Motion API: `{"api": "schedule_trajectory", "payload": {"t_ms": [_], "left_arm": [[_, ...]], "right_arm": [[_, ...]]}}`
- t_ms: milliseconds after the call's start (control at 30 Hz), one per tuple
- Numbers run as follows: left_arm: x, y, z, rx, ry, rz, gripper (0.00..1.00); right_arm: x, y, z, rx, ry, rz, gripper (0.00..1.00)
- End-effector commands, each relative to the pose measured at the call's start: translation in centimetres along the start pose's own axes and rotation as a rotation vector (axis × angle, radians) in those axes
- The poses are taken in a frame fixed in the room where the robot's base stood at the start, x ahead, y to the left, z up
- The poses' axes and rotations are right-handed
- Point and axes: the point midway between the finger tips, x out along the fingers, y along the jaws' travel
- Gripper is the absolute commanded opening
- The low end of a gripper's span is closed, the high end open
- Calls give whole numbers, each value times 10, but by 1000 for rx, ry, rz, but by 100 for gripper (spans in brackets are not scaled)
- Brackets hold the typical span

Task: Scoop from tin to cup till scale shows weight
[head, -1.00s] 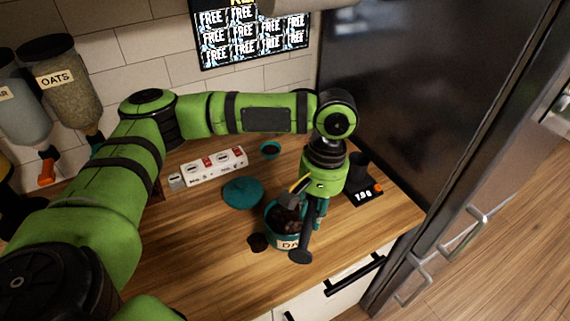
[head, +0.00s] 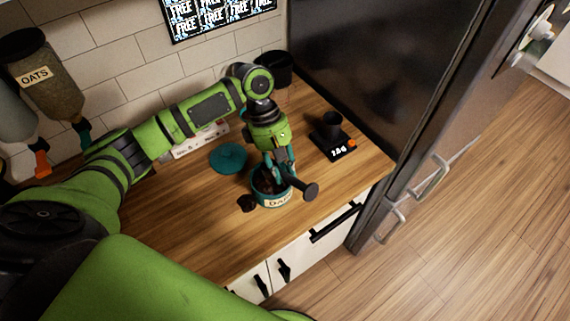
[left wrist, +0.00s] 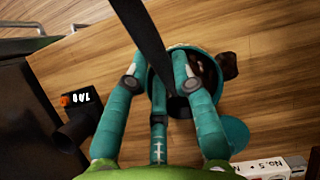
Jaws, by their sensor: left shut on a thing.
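My left gripper (head: 282,178) is shut on a dark scoop (head: 309,191), whose handle sticks out toward the front right. In the left wrist view the scoop (left wrist: 148,45) runs between the fingers, its lower end at the tin's opening; whether it touches the contents is unclear. The teal tin (head: 272,201), labelled "DA...", holds dark brown stuff and stands open. A black cup (head: 331,124) stands on the black scale (head: 341,152) to the right. The scale's lit digits look like 184, too small to be sure. My right gripper is not in view.
The teal lid (head: 228,158) lies behind the tin, left. A dark clump (head: 247,203) lies beside the tin. A white box (head: 200,142) is partly behind my arm. A black container (head: 274,69) stands at the back. The wood between tin and scale is clear.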

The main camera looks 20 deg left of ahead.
Motion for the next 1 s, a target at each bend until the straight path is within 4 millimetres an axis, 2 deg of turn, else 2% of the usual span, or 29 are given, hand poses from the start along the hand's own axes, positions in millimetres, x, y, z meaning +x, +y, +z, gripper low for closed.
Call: {"api": "schedule_trajectory", "payload": {"t_ms": [200,600,700,1000], "left_arm": [[12,0,-11,2,-80,-2,0],[26,2,-24,9,-162,-1,0],[28,2,-26,8,-163,-3,0],[40,3,-39,9,-161,-4,0]], "right_arm": [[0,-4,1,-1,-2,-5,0],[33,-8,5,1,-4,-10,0],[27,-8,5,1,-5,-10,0],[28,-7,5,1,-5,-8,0]]}}
